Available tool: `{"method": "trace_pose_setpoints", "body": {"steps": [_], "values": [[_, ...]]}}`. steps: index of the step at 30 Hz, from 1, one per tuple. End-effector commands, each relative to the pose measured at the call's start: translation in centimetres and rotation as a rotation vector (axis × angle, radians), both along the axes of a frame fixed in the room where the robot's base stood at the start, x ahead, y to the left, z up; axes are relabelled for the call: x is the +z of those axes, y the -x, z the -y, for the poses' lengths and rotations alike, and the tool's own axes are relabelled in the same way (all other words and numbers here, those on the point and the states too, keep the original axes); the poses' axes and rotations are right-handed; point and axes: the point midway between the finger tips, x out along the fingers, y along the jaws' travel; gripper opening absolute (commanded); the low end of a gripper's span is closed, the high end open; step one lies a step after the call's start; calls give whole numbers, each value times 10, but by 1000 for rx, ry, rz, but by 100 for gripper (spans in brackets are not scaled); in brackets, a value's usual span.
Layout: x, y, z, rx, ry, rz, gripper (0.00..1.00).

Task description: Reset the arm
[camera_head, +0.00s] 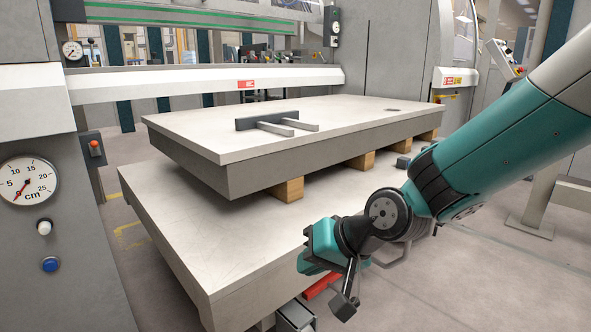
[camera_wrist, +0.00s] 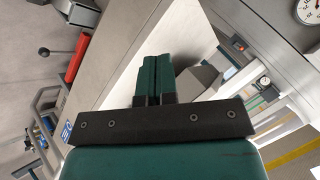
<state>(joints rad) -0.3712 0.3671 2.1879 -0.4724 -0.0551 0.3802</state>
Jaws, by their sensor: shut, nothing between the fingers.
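My arm reaches in from the right in the head view, and its teal and black end (camera_head: 322,243) hangs in front of the lower slab's near right edge. In the wrist view my gripper (camera_wrist: 158,62) shows as two teal fingers pressed side by side, shut with nothing between them. In the head view the fingertips cannot be made out clearly. In the wrist view a pale slab surface lies behind the fingers; I cannot tell any contact.
A pale upper slab (camera_head: 210,140) rests on wooden blocks (camera_head: 290,190) over a lower slab (camera_head: 190,230). A dark bracket with two bars (camera_head: 267,122) lies on top. A grey machine column with a dial gauge (camera_head: 28,181) stands left. Floor at the right front is open.

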Motion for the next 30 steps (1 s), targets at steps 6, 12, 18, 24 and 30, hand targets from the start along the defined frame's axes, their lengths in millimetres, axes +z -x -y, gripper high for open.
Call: {"method": "trace_pose_setpoints", "body": {"steps": [6,12,18,24,30], "values": [[72,97,62,231,209,-33,0],[97,166,102,385,334,-71,0],[123,212,127,493,411,-106,0],[169,211,126,490,409,-107,0],[230,210,126,489,408,-107,0]]}}
